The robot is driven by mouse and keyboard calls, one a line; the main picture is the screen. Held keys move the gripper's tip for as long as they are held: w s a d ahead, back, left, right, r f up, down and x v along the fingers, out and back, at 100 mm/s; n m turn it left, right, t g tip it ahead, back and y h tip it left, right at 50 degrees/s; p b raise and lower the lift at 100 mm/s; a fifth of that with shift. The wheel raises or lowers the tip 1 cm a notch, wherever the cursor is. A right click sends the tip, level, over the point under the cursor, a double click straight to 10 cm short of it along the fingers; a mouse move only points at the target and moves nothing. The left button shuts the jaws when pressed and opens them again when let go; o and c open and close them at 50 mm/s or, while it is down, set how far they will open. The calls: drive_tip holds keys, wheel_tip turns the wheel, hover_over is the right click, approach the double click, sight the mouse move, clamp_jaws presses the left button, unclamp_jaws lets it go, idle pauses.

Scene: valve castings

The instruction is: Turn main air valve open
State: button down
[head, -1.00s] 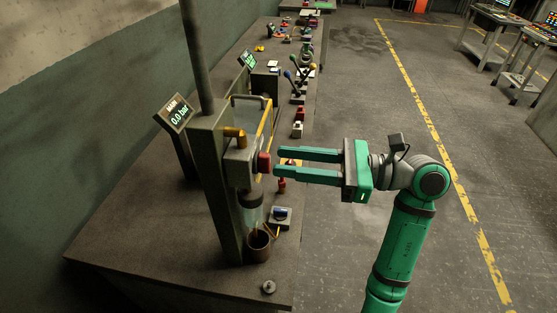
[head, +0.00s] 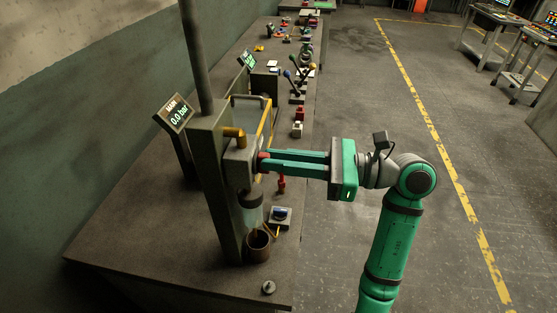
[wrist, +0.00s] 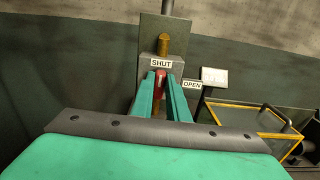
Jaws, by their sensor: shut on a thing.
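The main air valve has a red handle (wrist: 161,77), upright between my fingers in the wrist view. It sits on a grey valve body (head: 239,160) on a metal post with a brass pipe (head: 234,132). A "SHUT" label (wrist: 161,63) is right above the handle, and an "OPEN" label (wrist: 193,85) is to its right. My gripper (head: 264,162) has its fingers around the red handle and is shut on it. In the head view the fingers hide most of the handle. The "MAIN" gauge display (head: 176,114) reads 0.0 bar.
A glass bowl (head: 250,207) hangs under the valve above a brown cup (head: 258,246). A yellow-framed guard (wrist: 262,118) stands to the right in the wrist view. The bench (head: 130,250) carries several other fittings farther back.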

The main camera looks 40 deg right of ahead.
drive_tip(key=shift+a+m, duration=0.1)
drive_tip(key=shift+m, duration=0.2)
drive_tip(key=m, duration=0.5)
drive_tip(key=f+m, duration=0.1)
drive_tip(key=m, duration=0.5)
drive_tip(key=d+m, duration=0.1)
drive_tip(key=m, duration=0.5)
drive_tip(key=shift+w+f, duration=0.15)
drive_tip(key=shift+w, duration=0.2)
drive_tip(key=c, duration=1.7)
unclamp_jaws()
